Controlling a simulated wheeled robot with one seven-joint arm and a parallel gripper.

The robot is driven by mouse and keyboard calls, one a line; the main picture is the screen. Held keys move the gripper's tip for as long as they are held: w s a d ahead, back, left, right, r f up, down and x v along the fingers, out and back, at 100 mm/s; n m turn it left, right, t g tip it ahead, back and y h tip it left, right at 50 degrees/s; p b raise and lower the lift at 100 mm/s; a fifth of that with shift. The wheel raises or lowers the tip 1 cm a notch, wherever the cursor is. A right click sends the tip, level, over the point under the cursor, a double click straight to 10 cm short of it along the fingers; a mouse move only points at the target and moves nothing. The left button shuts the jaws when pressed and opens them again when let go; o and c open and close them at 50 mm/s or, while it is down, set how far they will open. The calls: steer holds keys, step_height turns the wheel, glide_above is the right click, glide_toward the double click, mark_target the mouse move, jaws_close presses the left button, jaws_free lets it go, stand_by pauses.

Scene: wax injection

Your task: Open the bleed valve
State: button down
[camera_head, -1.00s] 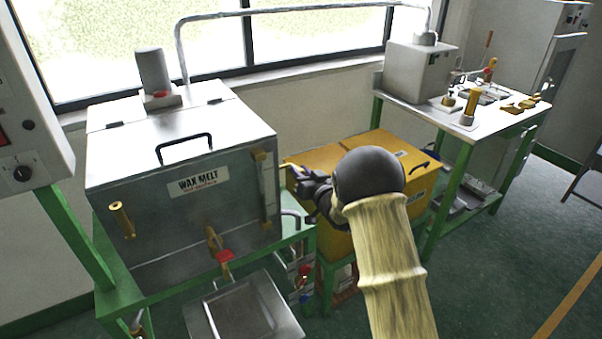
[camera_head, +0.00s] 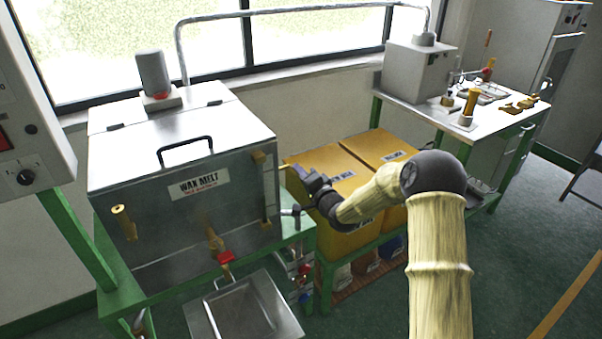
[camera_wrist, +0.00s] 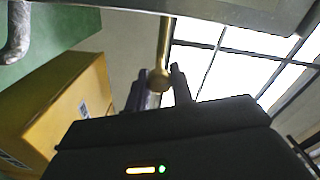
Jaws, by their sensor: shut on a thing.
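The wax melt tank (camera_head: 190,225) is a grey metal box at the left of the head view. A thin brass lever juts right from a brass fitting (camera_head: 258,157) near its upper right corner. I take this as the bleed valve, though no label shows on it. My gripper (camera_head: 298,172) is at the lever's outer end. In the wrist view, a brass rod ending in a ball knob (camera_wrist: 160,78) sits between the two fingers of my gripper (camera_wrist: 158,88), which are shut on it. The exact finger contact is partly hidden.
Yellow boxes (camera_head: 340,170) stand on a green stand right of the tank, under my forearm. A metal tray (camera_head: 245,305) sits below the tank's red-handled spout (camera_head: 222,256). A grey pipe end (camera_head: 290,212) sticks out below my gripper. A work table (camera_head: 500,108) stands farther right.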

steer(key=m, duration=0.4)
steer(key=shift+d+f+p, duration=0.1)
steer(key=shift+p, duration=0.25)
steer(key=c, duration=1.2)
jaws_free()
steer(key=b+v, duration=0.1)
steer(key=v, duration=1.6)
steer(key=shift+s+d, duration=0.15)
